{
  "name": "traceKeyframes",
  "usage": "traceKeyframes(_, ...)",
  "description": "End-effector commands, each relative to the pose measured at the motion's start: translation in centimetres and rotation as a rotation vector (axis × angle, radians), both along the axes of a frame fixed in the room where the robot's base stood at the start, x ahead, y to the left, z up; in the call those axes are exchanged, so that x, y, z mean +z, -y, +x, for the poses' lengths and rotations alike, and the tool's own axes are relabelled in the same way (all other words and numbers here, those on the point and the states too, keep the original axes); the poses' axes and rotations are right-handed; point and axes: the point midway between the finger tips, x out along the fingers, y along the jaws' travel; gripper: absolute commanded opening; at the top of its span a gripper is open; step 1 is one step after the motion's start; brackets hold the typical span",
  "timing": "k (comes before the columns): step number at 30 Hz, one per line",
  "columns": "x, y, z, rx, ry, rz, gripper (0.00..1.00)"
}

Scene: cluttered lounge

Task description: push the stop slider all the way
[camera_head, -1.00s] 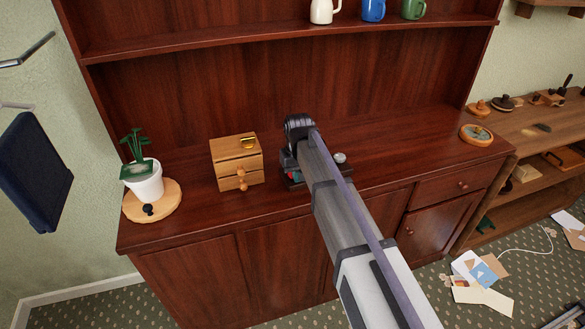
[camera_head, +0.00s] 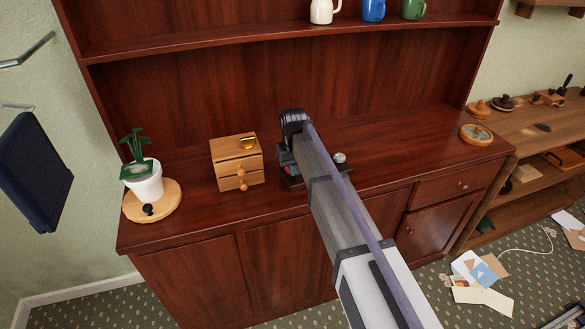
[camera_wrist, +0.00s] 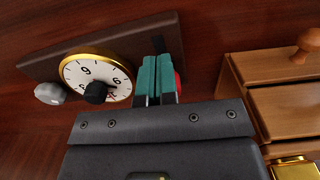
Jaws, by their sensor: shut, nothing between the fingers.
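In the wrist view, a device with a dark wooden base (camera_wrist: 115,42) carries a white dial with a brass rim (camera_wrist: 75,75) and a black centre knob, a rounded grey knob (camera_wrist: 48,93) and a red part (camera_wrist: 179,83). My gripper (camera_wrist: 158,68) is shut, its two teal-green fingers together between the dial and the red part. The red part is close beside the fingers and partly hidden by them; I cannot tell whether they touch, or which part is the stop slider. In the head view my arm covers most of the device, leaving the silver knob (camera_head: 340,157) visible.
A small wooden drawer box (camera_head: 237,162) with a brass handle stands left of the device; it is also close at right in the wrist view (camera_wrist: 283,70). A potted plant (camera_head: 146,180) is farther left.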

Motion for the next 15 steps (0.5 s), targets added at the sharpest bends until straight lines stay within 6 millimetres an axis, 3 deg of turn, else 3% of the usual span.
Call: traceKeyframes(15, 0.0, 0.6, -1.2, 0.0, 0.0, 0.0, 0.0)
